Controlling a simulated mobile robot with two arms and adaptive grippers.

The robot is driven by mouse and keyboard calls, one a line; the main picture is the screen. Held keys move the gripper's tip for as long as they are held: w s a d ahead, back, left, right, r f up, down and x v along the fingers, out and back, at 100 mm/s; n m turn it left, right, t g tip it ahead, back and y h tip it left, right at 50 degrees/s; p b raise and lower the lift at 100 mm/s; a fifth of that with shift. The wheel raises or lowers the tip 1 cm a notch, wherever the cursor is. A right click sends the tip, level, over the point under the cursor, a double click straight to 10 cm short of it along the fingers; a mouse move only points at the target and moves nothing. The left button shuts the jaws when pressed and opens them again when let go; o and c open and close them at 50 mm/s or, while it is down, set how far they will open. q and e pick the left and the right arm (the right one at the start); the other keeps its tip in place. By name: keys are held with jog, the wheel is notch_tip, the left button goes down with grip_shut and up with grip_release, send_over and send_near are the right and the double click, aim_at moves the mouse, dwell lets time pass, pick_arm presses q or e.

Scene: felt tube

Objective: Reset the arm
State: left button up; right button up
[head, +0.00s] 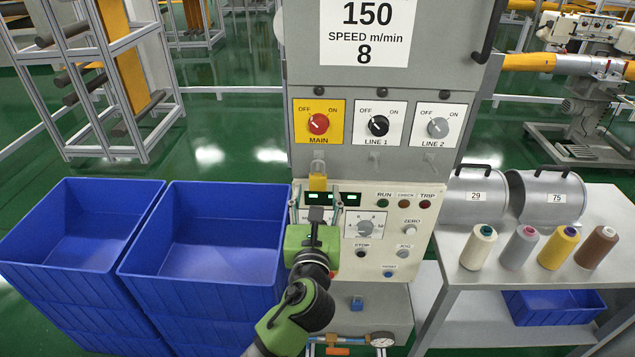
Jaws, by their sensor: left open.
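My left arm comes in from below, green and black, in front of the control panel (408,220) of the grey machine. Its gripper (316,196) points up the panel, with its two thin fingers spread apart. Nothing shows held between them. The fingers stand before the panel's left side, just below a small yellow part with a clear top (317,178). I cannot tell whether they touch the panel. The gripper hides part of the panel's left side. My right gripper is not in view.
Two stacks of blue crates (225,245) (85,225) stand left of the machine. At right a grey table (500,290) bears several thread cones and two metal cans (474,197) (552,196). Rotary switches (318,124) are above the panel. A gauge (382,339) sits low down.

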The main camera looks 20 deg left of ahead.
pick_arm(q)
jog(key=v, duration=0.6)
notch_tip(320, 180, down, 23)
jog(key=n+g+h+b, duration=0.2)
jog(key=n+g, duration=0.2)
jog(key=s+a+f+n+g+h+b, duration=0.1)
jog(key=s+f+n+g, duration=0.3)
jog(key=f, duration=0.8)
jog(key=s+a+f+n+g, duration=0.1)
jog(key=s+f+n, duration=0.4)
jog(key=f, duration=0.7)
jog(key=s+a+f+n+g+b, duration=0.15)
jog(key=s+f+n, duration=0.25)
jog(key=s+f, duration=0.5)
jog(key=s+a+f+n+g, duration=0.25)
jog(key=s+f+n, duration=0.25)
jog(key=s+f, duration=0.45)
jog(key=s+a+f+n+g, duration=0.1)
jog(key=s+n, duration=0.3)
jog(key=s, duration=0.5)
jog(key=s+a+f+n+g+h+b, duration=0.1)
jog(key=s+f+n, duration=0.3)
jog(key=s, duration=0.6)
jog(key=shift+s+a+n+g, duration=0.15)
jog(key=shift+a+n+g, duration=0.35)
jog(key=shift+g, duration=0.3)
jog(key=shift+f, duration=0.1)
